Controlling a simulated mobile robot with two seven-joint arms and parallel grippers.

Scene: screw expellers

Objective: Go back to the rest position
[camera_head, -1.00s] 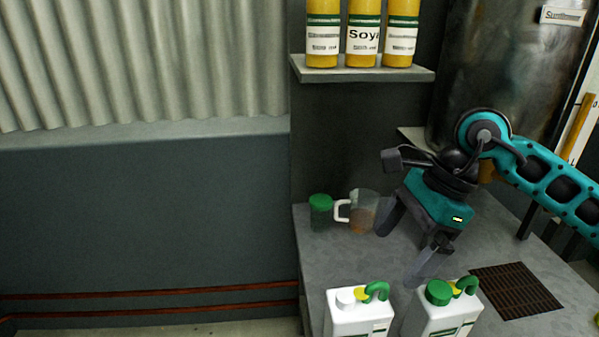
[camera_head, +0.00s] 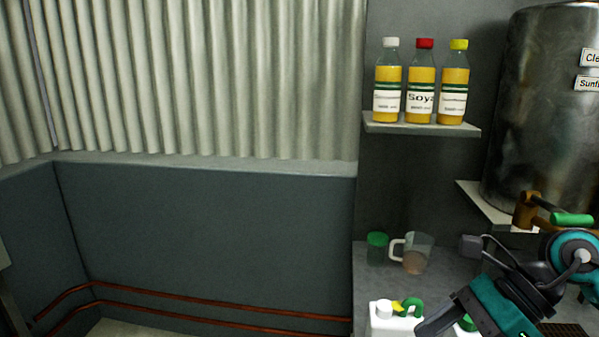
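My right gripper (camera_head: 447,315), with a teal body and dark grey fingers, is at the lower right in the head view, at the end of an arm that comes in from the right. One finger shows in front of the white jugs; the other is cut off or hidden, so its opening cannot be judged. My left gripper is not in view.
A grey worktop (camera_head: 372,282) holds a green-lidded jar (camera_head: 377,247), a measuring cup (camera_head: 413,254) with some liquid, and a white jug (camera_head: 392,322). A shelf (camera_head: 420,126) holds oil bottles (camera_head: 421,85). A metal tank (camera_head: 540,110) stands right. Left is open.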

